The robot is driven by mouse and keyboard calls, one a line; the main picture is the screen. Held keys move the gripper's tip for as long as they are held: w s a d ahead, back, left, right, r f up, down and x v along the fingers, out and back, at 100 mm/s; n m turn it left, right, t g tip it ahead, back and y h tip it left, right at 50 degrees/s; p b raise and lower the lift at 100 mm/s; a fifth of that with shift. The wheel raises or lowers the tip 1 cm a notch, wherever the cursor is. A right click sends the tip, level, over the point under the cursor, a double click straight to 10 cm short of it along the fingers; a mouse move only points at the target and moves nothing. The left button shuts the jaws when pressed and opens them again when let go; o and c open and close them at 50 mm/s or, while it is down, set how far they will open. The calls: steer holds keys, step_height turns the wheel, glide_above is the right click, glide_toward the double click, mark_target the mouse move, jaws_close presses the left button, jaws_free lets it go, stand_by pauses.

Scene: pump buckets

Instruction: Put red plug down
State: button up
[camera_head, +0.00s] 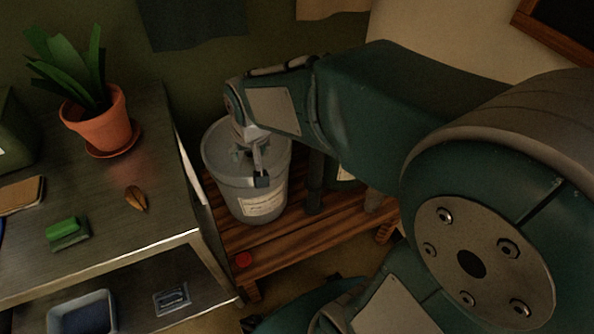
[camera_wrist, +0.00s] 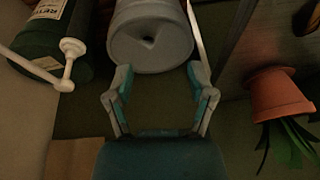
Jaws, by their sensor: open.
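A small red plug (camera_head: 243,260) lies on the front left corner of the wooden bench (camera_head: 290,248). A pale grey bucket (camera_head: 262,190) with a label stands upright on the bench; in the wrist view the bucket (camera_wrist: 150,50) shows a dark hole in its middle. My gripper (camera_head: 252,168) is over the bucket's opening in the head view, above and behind the plug. In the wrist view my gripper (camera_wrist: 159,78) is open, with nothing between its fingers. The plug does not show in the wrist view.
A metal table (camera_head: 150,175) at left holds a potted plant (camera_head: 100,120) and a green sponge (camera_head: 62,228). Its lower shelf holds a blue-grey tray (camera_head: 82,312). A dark green pump bottle (camera_wrist: 60,40) stands beside the bucket. My arm hides much of the bench's right side.

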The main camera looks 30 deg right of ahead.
steer(key=s+d+r+t, duration=0.1)
steer(key=s+r, duration=0.3)
steer(key=s, duration=0.3)
steer(key=s+d+r+n, duration=0.1)
steer(key=s+d+r, duration=0.1)
steer(key=s, duration=0.5)
steer(key=shift+s+d+r+n+t, duration=0.2)
steer(key=shift+s+r+n+t, duration=0.15)
steer(key=shift+r, duration=0.5)
steer(key=shift+d, duration=0.1)
